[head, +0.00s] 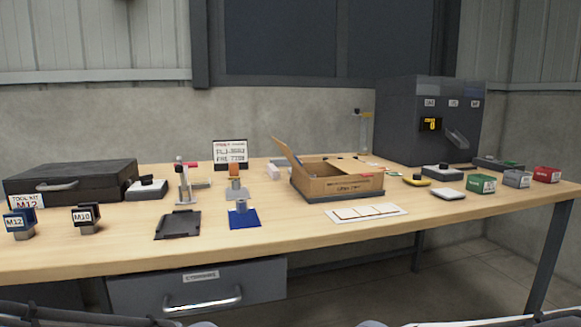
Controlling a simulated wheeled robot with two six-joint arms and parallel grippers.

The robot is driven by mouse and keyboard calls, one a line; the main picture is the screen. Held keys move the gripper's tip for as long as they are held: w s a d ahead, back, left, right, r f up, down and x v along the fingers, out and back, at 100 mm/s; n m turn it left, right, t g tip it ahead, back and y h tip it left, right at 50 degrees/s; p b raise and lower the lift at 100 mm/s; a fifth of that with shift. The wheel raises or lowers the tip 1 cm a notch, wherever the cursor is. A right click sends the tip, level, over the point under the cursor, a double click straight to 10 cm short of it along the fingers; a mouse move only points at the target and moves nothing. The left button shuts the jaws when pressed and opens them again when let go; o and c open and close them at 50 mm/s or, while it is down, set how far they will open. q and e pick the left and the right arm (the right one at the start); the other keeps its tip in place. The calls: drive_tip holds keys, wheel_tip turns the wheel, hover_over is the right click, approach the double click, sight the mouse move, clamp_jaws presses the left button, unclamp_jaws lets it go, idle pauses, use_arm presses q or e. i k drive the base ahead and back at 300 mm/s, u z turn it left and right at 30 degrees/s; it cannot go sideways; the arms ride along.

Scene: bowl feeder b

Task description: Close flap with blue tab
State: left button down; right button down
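An open brown cardboard box (345,187) stands on the wooden table, right of the middle. One flap (287,151) stands up and tilts outward at its left side. Neither of my grippers is in view. Only parts of my own body show along the bottom edge of the picture.
A white card (366,213) lies in front of the box. A blue plate with a small fixture (244,218) and a dark plate (178,225) lie to its left. A grey machine (425,115) stands behind right. A black case (70,182) is far left. Table front right is clear.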

sight(293, 159)
drive_tip(key=k, duration=0.3)
drive_tip(key=z, duration=0.75)
drive_tip(key=i, duration=0.75)
drive_tip(key=u, duration=1.25)
